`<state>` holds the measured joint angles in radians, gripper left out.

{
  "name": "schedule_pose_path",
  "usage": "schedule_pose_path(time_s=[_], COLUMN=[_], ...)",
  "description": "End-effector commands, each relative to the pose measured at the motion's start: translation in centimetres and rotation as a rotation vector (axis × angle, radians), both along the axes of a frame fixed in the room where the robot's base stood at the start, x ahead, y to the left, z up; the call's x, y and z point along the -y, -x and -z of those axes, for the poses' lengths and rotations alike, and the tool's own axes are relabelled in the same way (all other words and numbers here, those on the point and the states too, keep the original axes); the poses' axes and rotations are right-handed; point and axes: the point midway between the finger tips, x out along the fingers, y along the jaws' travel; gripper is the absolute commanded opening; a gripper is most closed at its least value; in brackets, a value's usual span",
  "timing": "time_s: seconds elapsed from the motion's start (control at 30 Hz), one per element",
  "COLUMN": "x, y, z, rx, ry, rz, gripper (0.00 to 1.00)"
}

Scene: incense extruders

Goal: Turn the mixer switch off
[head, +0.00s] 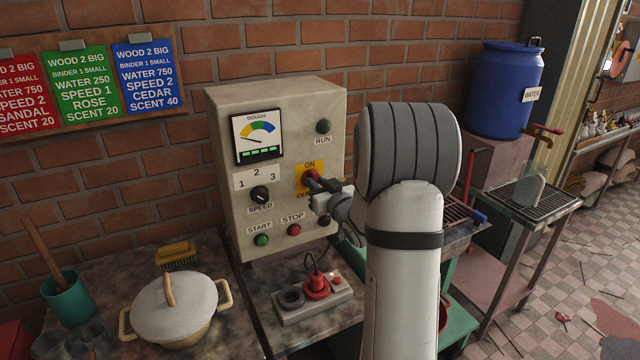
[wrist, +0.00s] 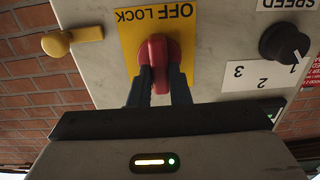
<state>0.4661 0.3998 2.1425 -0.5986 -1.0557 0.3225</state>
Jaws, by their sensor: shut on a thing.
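The mixer switch is a red knob (head: 309,177) on a yellow plate (head: 313,166) on the front of the beige control box (head: 225,140). ON is printed above it and a partly covered OFF label lies below. In the wrist view, turned upside down, the red knob (wrist: 158,55) stands vertical on the plate, its end towards the words OFF LOCK. My gripper (wrist: 160,82) has its dark fingers on both sides of the knob, shut on it. In the head view my gripper (head: 313,182) reaches the knob from the right; my arm hides part of the box.
The speed dial (head: 260,194) sits left of the switch, with start (head: 262,240) and stop (head: 294,230) buttons below. The RUN lamp (head: 323,126) looks dark. A yellow peg-like part (wrist: 70,42) sticks out beside the plate. A power strip (head: 300,304) and lidded pot (head: 174,305) stand below.

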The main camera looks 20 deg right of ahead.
Motion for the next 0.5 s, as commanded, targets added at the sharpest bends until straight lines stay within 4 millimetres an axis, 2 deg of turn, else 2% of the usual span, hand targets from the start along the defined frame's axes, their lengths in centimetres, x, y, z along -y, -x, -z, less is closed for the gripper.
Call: schedule_pose_path(time_s=[0.03, 0.27, 0.5], x=[0.43, -0.06, -0.26], y=[0.01, 0.05, 0.07], z=[-0.02, 0.2, 0.62], rx=[0.001, 0.006, 0.013], ry=[-0.001, 0.034, 0.171], rz=[0.015, 0.017, 0.016], gripper=[0.0, 0.0, 0.0])
